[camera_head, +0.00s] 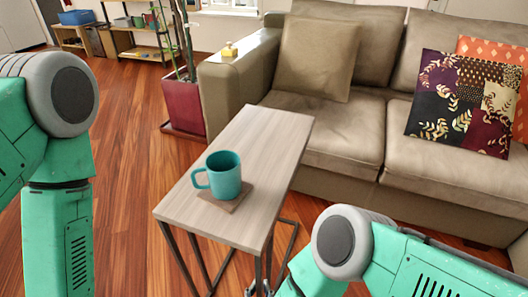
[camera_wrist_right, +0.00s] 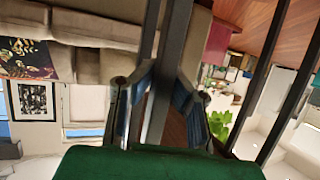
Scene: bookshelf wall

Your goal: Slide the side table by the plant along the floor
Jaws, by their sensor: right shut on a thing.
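The side table (camera_head: 262,139) has a pale wood-grain top and thin dark metal legs, and stands on the floor in front of the sofa. A teal mug (camera_head: 224,174) sits upright on a small brown coaster (camera_head: 226,200) on the top. The plant (camera_head: 187,40) stands in a dark red pot (camera_head: 184,105) behind the table. In the right wrist view, my right gripper (camera_wrist_right: 163,88) is shut on a dark metal leg (camera_wrist_right: 174,45) of the table. In the head view its fingers are mostly hidden below the table's near right side. My left gripper is out of frame.
A beige sofa (camera_head: 337,135) with cushions is close along the table's right and far side. Wooden floor (camera_head: 125,165) is clear left of the table. A low shelf (camera_head: 140,52) stands at the back left.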

